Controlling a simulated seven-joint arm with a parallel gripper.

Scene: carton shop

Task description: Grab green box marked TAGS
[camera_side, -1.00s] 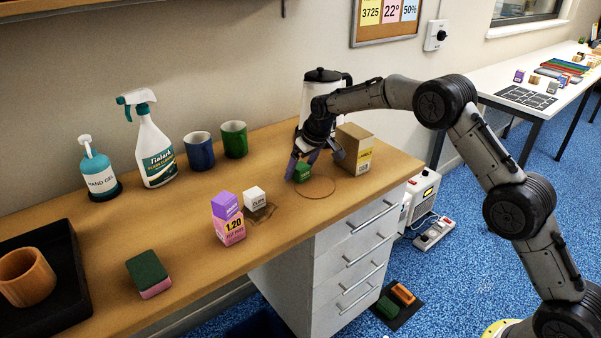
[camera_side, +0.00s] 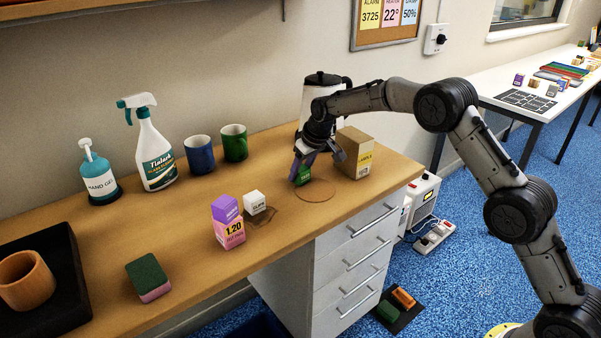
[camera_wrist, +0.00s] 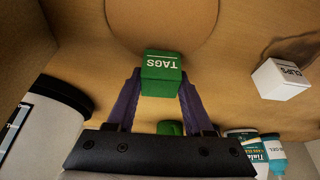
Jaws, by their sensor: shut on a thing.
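The green box marked TAGS (camera_wrist: 162,72) sits between my gripper's two purple fingers in the wrist view, with its lettering upside down there. In the side view the green box (camera_side: 303,176) is partly hidden by a finger. My gripper (camera_wrist: 161,88) is shut on the box, with a finger against each side. I cannot tell whether the box touches the bench.
A cardboard carton (camera_side: 355,153) stands close right of my gripper, and a white jug (camera_side: 320,92) behind it. Green (camera_side: 234,142) and blue (camera_side: 199,154) mugs stand further back.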

